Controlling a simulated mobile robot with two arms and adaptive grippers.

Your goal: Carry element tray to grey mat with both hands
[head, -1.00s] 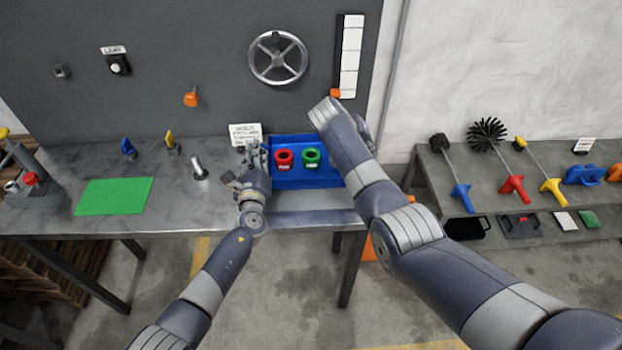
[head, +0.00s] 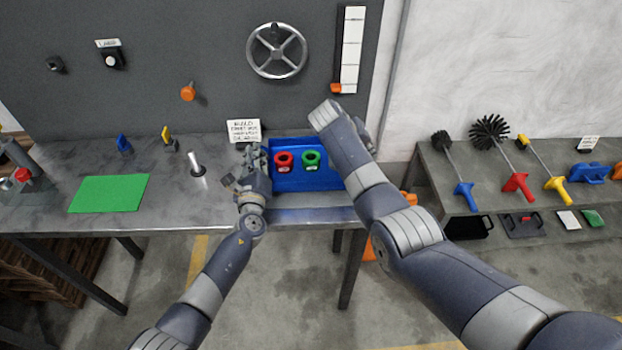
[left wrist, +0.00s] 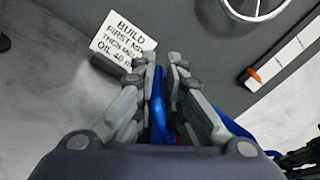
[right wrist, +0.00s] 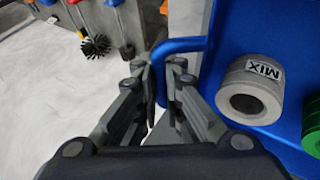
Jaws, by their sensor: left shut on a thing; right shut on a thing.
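The blue element tray (head: 308,181) is at the right end of the metal table, with a red ring (head: 284,160) and a green ring (head: 311,159) in it. The right wrist view also shows a grey ring marked MIX (right wrist: 252,92) in it. My left gripper (left wrist: 163,75) is shut on the tray's left side, whose blue edge shows between the fingers. My right gripper (right wrist: 158,78) is shut on the blue handle at the tray's other side; in the head view my right arm hides it. I cannot clearly make out a grey mat; a bluish tint shows on the tabletop before the tray.
A green mat (head: 110,193) lies on the table's left part. A metal peg (head: 197,165) stands left of my left gripper, and a white sign (head: 244,131) behind it. A bench with brushes (head: 515,178) is at right. The table between green mat and peg is clear.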

